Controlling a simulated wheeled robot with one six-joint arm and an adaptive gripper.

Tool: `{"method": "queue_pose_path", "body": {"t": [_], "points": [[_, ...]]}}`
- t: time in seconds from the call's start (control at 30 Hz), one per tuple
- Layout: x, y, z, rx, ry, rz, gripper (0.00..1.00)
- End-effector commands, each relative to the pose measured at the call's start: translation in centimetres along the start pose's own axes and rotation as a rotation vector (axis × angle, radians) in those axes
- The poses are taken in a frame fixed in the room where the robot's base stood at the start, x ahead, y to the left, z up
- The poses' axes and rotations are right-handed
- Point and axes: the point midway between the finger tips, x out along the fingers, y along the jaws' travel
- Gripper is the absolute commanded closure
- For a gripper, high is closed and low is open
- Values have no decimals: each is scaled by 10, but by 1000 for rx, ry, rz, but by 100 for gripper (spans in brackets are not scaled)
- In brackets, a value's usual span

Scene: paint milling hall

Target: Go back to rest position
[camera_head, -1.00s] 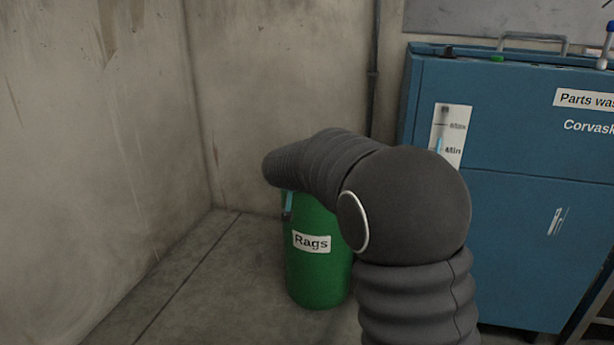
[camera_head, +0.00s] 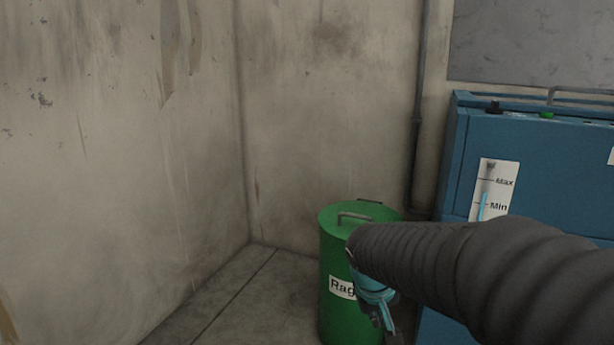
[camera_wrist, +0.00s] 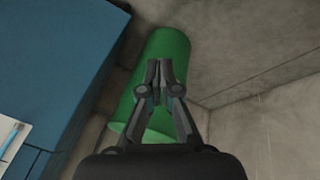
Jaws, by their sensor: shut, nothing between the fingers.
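My gripper (camera_wrist: 160,72) is shut and empty in the wrist view, its fingertips together in front of the green bin. In the head view only part of my gripper (camera_head: 387,318) shows, below the end of my dark ribbed arm, in front of the bin. I cannot tell the exact gap between gripper and bin.
The green Rags bin (camera_head: 338,255) stands upright in the corner with its lid on; it also shows in the wrist view (camera_wrist: 180,48). A blue parts washer (camera_head: 560,160) with a level gauge (camera_head: 494,190) stands at right. Bare floor (camera_head: 225,300) lies left of the bin.

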Motion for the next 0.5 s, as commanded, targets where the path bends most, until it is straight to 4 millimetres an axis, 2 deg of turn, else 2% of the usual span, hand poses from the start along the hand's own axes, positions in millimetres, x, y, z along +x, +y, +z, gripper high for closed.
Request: {"method": "queue_pose_path", "body": {"t": [0.03, 0.2, 0.4, 0.5], "points": [[-18, 3, 16, 2, -4, -23, 100], [-56, 1, 68, 14, -9, -108, 100], [-96, 0, 116, 82, 28, -184, 100], [-116, 1, 132, 133, 67, -205, 100]]}}
